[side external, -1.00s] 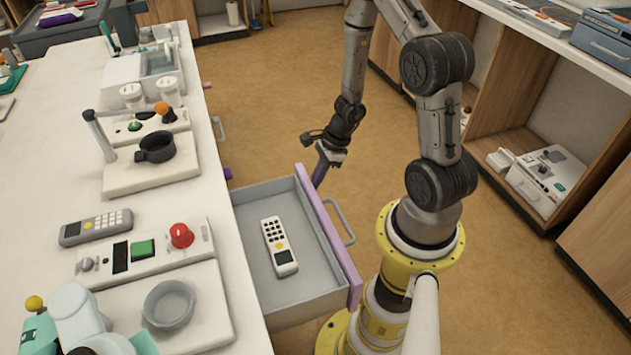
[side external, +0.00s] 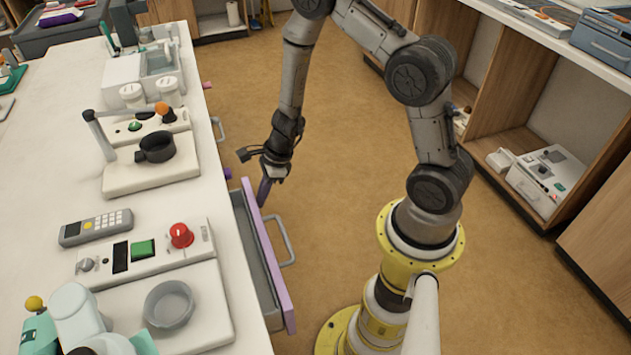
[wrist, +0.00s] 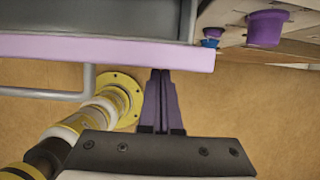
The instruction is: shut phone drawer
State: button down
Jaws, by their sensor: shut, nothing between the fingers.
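The phone drawer (side external: 263,255) has a lilac front and a grey bar handle (side external: 284,241). It stands a short way out from the white counter, with a narrow strip of its grey inside showing. The phone inside it is hidden now. My gripper (side external: 264,191) is shut and empty, its purple fingers pointing down at the far end of the drawer front, on the outer side. In the wrist view, the fingertips (wrist: 160,73) are at the lilac front (wrist: 110,50) and appear to touch it. The handle (wrist: 50,93) is to their left there.
The floor right of the drawer is clear up to my base.

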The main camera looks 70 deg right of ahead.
aim_at(235, 211)
jog(key=w+a, duration=0.5)
jog(key=shift+w, duration=0.15)
dwell(0.3)
